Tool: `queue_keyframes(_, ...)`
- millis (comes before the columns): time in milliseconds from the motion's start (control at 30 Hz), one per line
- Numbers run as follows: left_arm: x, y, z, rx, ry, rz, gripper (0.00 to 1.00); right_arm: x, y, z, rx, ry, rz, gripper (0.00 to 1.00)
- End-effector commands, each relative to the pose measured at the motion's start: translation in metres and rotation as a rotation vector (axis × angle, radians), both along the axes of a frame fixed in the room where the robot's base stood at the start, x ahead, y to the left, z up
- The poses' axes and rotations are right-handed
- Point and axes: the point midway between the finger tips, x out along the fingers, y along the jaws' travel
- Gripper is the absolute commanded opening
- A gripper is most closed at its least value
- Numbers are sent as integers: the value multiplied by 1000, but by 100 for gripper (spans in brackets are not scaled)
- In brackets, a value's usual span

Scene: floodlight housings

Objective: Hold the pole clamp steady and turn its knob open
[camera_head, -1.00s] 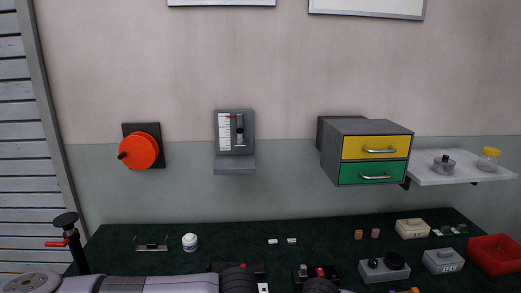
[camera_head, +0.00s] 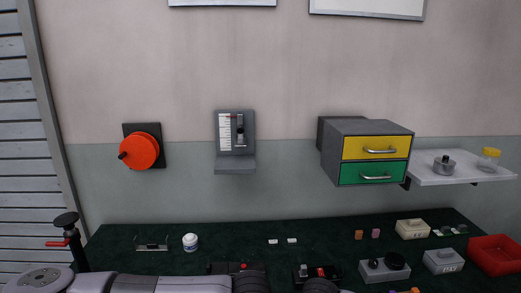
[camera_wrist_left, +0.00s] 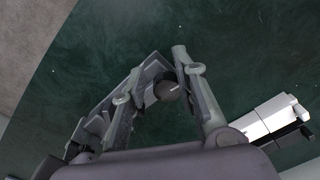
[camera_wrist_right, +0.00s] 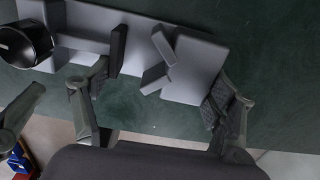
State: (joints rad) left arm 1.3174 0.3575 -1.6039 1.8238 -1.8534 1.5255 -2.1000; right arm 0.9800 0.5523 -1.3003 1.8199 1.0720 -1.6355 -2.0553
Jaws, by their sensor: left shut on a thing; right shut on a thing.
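The grey pole clamp (camera_wrist_right: 201,66) lies on the dark green table top in the right wrist view. My right gripper (camera_wrist_right: 160,98) has its fingers on either side of the clamp's block and is shut on it. A round black knob (camera_wrist_right: 24,46) shows at the clamp's left end. In the left wrist view the dark round knob (camera_wrist_left: 168,89), with a small white mark, sits between the fingertips of my left gripper (camera_wrist_left: 163,80), which is shut on it.
A grey box with black knobs (camera_head: 384,271) and a red tray (camera_head: 496,254) are at the table's right. A black post (camera_head: 74,245) stands at the left edge. A yellow and green drawer unit (camera_head: 366,152) and a shelf (camera_head: 458,172) are on the wall.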

Motion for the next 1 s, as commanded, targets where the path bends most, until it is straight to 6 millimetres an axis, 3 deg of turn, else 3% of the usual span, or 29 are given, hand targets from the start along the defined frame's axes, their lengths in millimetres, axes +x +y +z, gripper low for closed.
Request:
queue_keyframes(33,-10,-9,-10,-23,24,-18,0,-3,9,0,21,2,19,47)
queue_keyframes(667,-19,-8,-8,-24,24,-24,0,-3,9,1,21,1,18,47)
queue_keyframes(1000,-16,-6,31,-22,15,-17,0,-2,6,1,14,-1,10,46)
